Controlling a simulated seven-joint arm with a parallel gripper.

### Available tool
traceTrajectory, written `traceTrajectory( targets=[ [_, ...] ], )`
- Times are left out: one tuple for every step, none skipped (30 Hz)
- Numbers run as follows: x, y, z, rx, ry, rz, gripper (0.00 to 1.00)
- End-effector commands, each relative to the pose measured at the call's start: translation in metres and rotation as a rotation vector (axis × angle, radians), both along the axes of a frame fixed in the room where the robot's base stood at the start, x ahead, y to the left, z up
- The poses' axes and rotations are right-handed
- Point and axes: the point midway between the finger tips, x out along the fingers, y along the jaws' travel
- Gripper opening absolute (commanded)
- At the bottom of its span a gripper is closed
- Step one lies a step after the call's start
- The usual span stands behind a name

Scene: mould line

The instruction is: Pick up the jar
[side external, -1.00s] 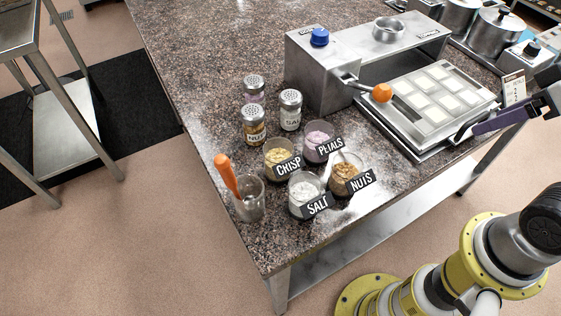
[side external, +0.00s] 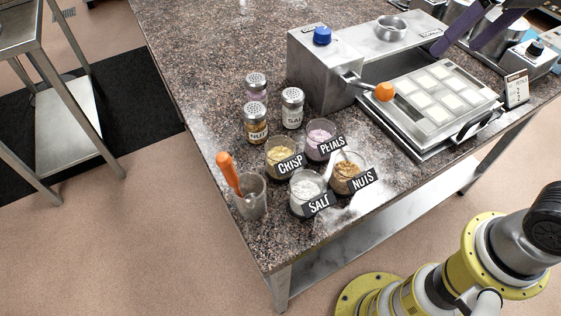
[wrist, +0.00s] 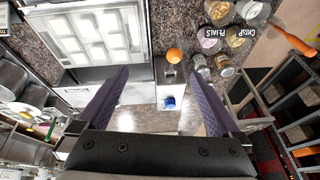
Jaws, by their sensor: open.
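Three glass shaker jars with perforated metal lids stand upright on the counter: a nut jar (side external: 256,124), a jar marked "SA..." (side external: 292,108) and a jar with purplish contents (side external: 256,87). Two shaker jars show in the wrist view, one at the left (wrist: 201,66) and one at the right (wrist: 224,65). Labelled open glasses of crisp (side external: 279,153), petals (side external: 319,136), salt (side external: 303,203) and nuts (side external: 350,168) stand in front. My gripper (side external: 459,46) is open and empty, with purple fingers above the far right of the machine; its fingers (wrist: 158,72) spread apart in the wrist view.
A metal machine with a blue knob (side external: 322,36) stands right of the shakers. An orange-knobbed lever (side external: 384,91) sticks out beside its mould tray (side external: 437,101). A glass with an orange-handled tool (side external: 228,170) stands at the left counter edge. The counter (side external: 200,50) behind the shakers is clear.

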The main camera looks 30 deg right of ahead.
Motion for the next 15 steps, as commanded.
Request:
traceTrajectory(
  targets=[
    [0.02,0.016,0.003,0.001,0.034,0.023,1.0],
    [0.031,0.026,0.004,0.002,0.05,0.034,1.0],
    [0.043,0.039,0.004,0.002,0.073,0.049,1.0],
    [0.053,0.049,0.004,0.001,0.088,0.062,1.0],
    [0.062,0.06,0.002,-0.001,0.107,0.074,1.0],
    [0.073,0.076,-0.001,-0.005,0.128,0.093,1.0],
    [0.081,0.088,-0.005,-0.009,0.145,0.108,1.0],
    [0.089,0.1,-0.009,-0.014,0.162,0.123,1.0],
    [0.098,0.118,-0.015,-0.022,0.184,0.146,1.0],
    [0.103,0.131,-0.021,-0.028,0.2,0.164,1.0],
    [0.108,0.145,-0.028,-0.035,0.216,0.183,1.0],
    [0.114,0.162,-0.037,-0.046,0.236,0.207,1.0],
    [0.117,0.175,-0.045,-0.055,0.251,0.226,1.0],
    [0.119,0.187,-0.053,-0.063,0.264,0.246,1.0],
    [0.12,0.202,-0.063,-0.075,0.279,0.272,1.0]
  ],
)
